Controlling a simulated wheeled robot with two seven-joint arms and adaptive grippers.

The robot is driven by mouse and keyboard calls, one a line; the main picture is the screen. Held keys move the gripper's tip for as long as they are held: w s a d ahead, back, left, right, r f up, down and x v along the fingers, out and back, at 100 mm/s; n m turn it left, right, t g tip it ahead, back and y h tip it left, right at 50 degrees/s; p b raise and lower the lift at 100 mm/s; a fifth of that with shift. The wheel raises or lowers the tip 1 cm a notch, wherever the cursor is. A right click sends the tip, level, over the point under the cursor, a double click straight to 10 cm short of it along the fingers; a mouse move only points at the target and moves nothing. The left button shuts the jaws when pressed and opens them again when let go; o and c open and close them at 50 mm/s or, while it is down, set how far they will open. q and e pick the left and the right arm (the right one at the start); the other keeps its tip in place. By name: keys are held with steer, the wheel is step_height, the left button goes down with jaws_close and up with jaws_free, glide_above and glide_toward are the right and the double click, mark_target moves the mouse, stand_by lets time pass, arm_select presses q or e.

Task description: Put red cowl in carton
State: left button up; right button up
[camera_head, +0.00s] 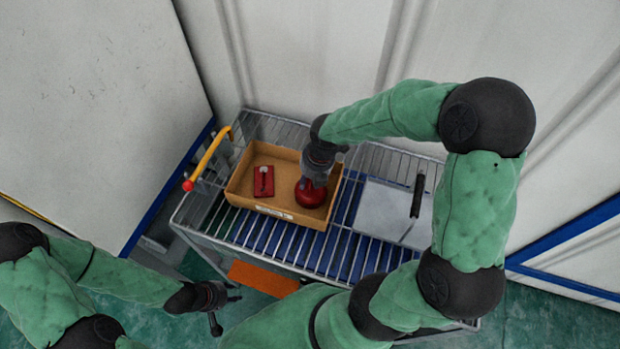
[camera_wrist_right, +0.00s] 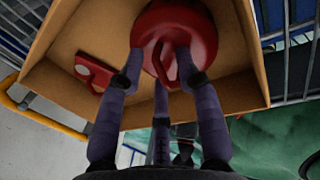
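The carton (camera_head: 235,195) is an open tan box on the wire rack. A round red part (camera_head: 309,193), which I take as the red cowl, sits inside it at the right. The cowl (camera_wrist_right: 203,33) also shows in the right wrist view, with a raised ridge in its middle. My right gripper (camera_head: 311,183) reaches down over it; its fingers (camera_wrist_right: 160,60) are spread apart around the ridge, with a gap showing. My left gripper (camera_head: 230,311) is open and empty, low at the left front, away from the rack.
A red block with a light-coloured piece (camera_head: 264,181) lies in the carton's left half. A yellow bar with a red knob (camera_head: 208,158) stands left of the carton. A grey plate with a black handle (camera_head: 391,210) lies to its right on the wire rack (camera_head: 290,243).

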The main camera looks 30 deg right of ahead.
step_height(320, 180, up, 12)
steer(key=s+d+p, duration=0.1)
steer(key=p, duration=0.2)
steer(key=shift+s+d, duration=0.15)
steer(key=shift+s, duration=0.25)
